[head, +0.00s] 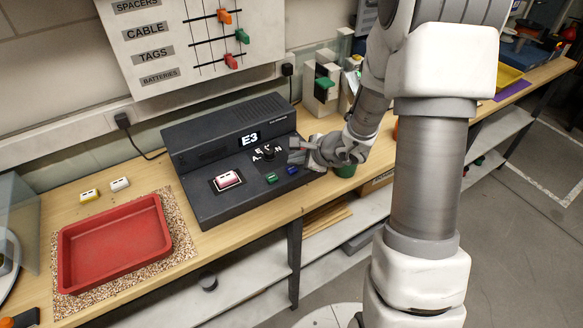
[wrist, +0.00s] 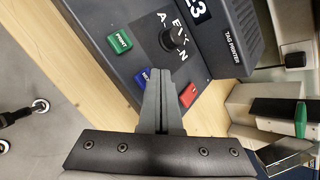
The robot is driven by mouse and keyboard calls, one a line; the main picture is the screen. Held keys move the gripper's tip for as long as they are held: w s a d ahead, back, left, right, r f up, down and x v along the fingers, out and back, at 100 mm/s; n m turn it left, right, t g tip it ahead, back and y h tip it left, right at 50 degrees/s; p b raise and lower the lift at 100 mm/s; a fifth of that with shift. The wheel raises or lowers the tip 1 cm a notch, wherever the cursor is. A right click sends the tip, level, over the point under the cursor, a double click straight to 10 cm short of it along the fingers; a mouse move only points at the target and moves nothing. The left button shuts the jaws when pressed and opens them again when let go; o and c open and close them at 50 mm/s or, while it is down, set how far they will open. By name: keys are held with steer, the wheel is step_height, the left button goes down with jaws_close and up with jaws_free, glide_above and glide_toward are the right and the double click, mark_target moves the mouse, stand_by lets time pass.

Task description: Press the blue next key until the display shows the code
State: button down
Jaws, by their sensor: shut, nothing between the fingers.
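The dark tag printer (head: 215,150) stands on the bench, and its small display (head: 250,139) reads E3. The blue key (head: 292,170) sits at the front right of its panel and is partly hidden by my gripper in the wrist view (wrist: 141,76). My gripper (head: 293,150) is shut and empty. In the wrist view its fingertips (wrist: 162,70) appear between the blue key and a red key (wrist: 189,95). I cannot tell whether they touch the panel. A white-and-red tag (head: 228,180) sits in the panel's left part.
A green key (wrist: 120,43) and a black knob (wrist: 174,39) with letters around it sit near the blue key. A device with a green lever (head: 324,83) stands behind right.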

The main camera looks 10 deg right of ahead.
mark_target(295, 170)
steer(key=shift+f, duration=0.15)
steer(key=shift+f+b, duration=0.35)
steer(key=shift+b, duration=0.45)
steer(key=shift+f+b, duration=0.45)
steer(key=shift+b, duration=0.2)
stand_by(0.7)
steer(key=shift+r, duration=0.1)
steer(key=shift+r+p, duration=0.5)
steer(key=shift+r, duration=0.3)
steer(key=shift+r+p, duration=1.8)
steer(key=shift+r, duration=0.8)
